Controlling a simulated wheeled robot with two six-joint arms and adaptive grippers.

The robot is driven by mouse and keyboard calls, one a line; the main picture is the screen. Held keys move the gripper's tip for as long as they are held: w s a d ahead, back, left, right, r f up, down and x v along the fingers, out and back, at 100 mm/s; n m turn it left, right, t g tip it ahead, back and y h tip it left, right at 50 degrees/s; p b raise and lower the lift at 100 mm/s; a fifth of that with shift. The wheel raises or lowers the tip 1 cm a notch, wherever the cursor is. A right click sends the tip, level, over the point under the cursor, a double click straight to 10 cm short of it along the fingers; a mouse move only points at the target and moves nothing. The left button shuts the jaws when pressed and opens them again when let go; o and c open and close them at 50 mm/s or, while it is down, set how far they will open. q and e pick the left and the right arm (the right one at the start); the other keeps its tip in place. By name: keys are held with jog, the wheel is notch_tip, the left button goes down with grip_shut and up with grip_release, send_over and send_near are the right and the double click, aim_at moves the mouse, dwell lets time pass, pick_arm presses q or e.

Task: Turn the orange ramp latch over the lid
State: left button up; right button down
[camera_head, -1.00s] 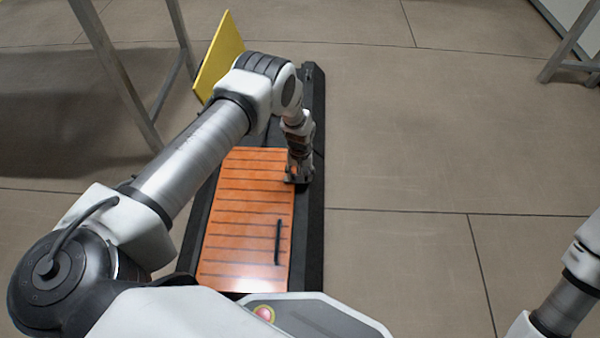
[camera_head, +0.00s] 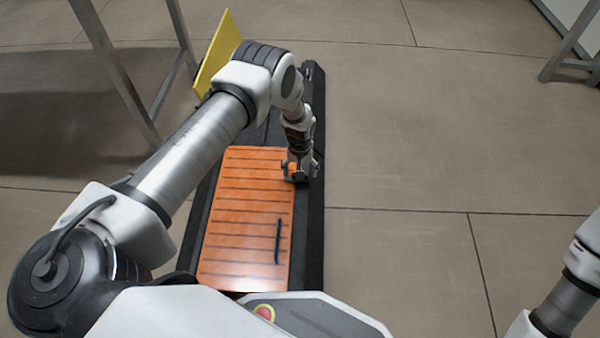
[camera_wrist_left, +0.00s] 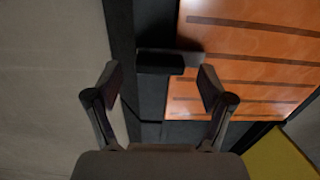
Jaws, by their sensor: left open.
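The lid (camera_head: 235,220) is an orange slatted panel with a dark bar handle (camera_head: 278,240), lying in a black frame (camera_head: 312,225). In the head view the gripper hides the latch area. My right gripper is out of view.
A yellow panel (camera_head: 217,52) stands tilted at the frame's far left end; it also shows in the left wrist view (camera_wrist_left: 275,160). Grey metal legs (camera_head: 115,70) stand at the upper left. The floor (camera_head: 430,140) right of the frame is clear.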

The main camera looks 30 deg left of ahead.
pick_arm(q)
notch_tip(320, 180, up, 11)
jog(key=shift+f, duration=0.2)
dwell(0.3)
